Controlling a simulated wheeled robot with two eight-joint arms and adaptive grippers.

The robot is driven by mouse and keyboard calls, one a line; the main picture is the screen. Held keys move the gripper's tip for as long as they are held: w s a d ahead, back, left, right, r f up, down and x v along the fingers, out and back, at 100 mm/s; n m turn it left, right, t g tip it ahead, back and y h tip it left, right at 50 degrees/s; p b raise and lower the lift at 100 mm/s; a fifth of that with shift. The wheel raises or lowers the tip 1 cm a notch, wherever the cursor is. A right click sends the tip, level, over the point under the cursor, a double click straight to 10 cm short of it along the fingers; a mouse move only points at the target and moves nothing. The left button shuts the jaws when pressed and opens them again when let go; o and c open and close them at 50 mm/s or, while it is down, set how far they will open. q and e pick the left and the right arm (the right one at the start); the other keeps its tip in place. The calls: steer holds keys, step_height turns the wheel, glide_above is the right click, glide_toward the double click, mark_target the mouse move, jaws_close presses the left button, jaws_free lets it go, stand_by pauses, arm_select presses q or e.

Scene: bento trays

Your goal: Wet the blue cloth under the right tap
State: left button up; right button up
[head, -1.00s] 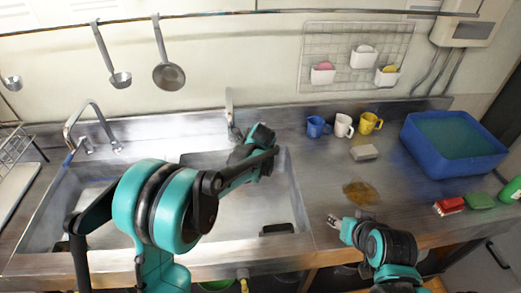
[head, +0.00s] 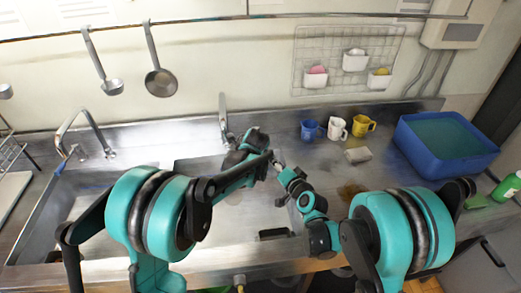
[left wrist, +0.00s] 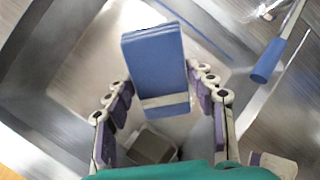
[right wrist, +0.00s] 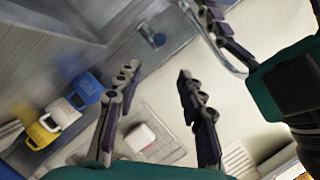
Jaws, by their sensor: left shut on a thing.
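The blue cloth (left wrist: 155,60) is a folded block with a pale band near its lower end. In the left wrist view it sits between the fingers of my left gripper (head: 256,138), which is shut on it over the sink basin. The arm hides the cloth in the head view. The right tap (head: 223,112) rises behind the right basin, beside the left gripper. A blue-ended spout (left wrist: 270,62) shows right of the cloth in the left wrist view. My right gripper (head: 278,164) is open and empty, close to the left gripper over the basin's right side.
The left tap (head: 75,125) stands at the left basin. Blue (head: 310,130), white (head: 337,128) and yellow (head: 363,125) mugs, a grey block (head: 358,156) and a blue tub (head: 403,145) are on the right counter. A brown stain (head: 349,192) lies nearby.

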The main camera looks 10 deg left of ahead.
steer(key=shift+m+t, duration=0.3)
steer(key=shift+m, duration=0.1)
steer(key=x, duration=0.4)
steer(key=f+x, duration=0.1)
steer(key=x, duration=0.9)
steer(key=shift+s+a+f, duration=0.3)
steer(key=shift+a+f, duration=0.05)
steer(key=shift+f, duration=0.05)
jaws_close()
